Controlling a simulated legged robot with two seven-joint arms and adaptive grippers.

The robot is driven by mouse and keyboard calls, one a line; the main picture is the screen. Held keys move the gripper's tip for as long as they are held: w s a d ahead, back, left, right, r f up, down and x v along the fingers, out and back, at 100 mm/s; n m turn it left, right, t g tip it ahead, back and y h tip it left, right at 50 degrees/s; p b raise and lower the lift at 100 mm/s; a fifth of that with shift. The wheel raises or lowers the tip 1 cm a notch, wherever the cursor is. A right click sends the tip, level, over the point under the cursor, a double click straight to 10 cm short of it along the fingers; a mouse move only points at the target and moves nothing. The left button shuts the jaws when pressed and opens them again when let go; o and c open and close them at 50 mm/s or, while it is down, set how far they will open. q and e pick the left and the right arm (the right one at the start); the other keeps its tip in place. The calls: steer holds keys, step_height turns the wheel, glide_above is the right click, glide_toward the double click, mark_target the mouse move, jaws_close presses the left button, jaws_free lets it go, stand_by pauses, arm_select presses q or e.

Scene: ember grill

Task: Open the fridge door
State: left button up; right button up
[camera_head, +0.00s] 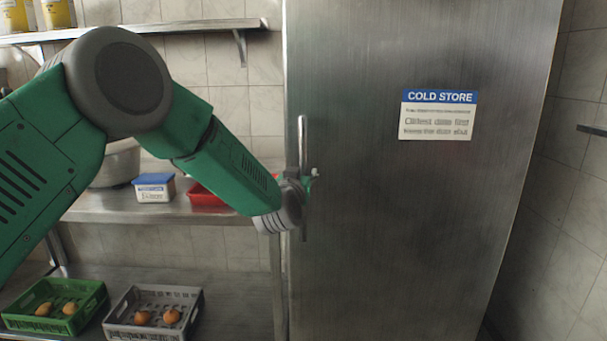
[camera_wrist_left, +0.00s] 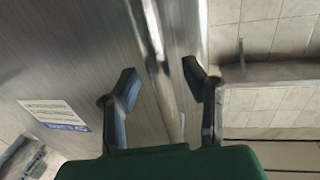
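The steel fridge door (camera_head: 400,220) fills the middle and right of the head view and looks closed. It carries a white and blue "COLD STORE" sign (camera_head: 438,114), which also shows in the wrist view (camera_wrist_left: 55,113). A vertical bar handle (camera_head: 303,140) runs along the door's left edge. My left gripper (camera_head: 308,184) is at the handle's middle, partly hidden by my own wrist. In the left wrist view my gripper's two fingers (camera_wrist_left: 160,72) are spread, with the handle (camera_wrist_left: 153,35) between them. I see gaps beside the handle. My right gripper is in neither view.
A steel shelf (camera_head: 180,212) left of the fridge holds a white and blue tub (camera_head: 154,187), a red tray (camera_head: 205,195) and a bowl (camera_head: 115,163). Below stand a green crate (camera_head: 55,307) and a grey crate (camera_head: 153,315). A tiled wall (camera_head: 560,230) is at right.

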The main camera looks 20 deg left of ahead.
arm_select(q)
steer(key=shift+w, duration=0.65)
jaws_close()
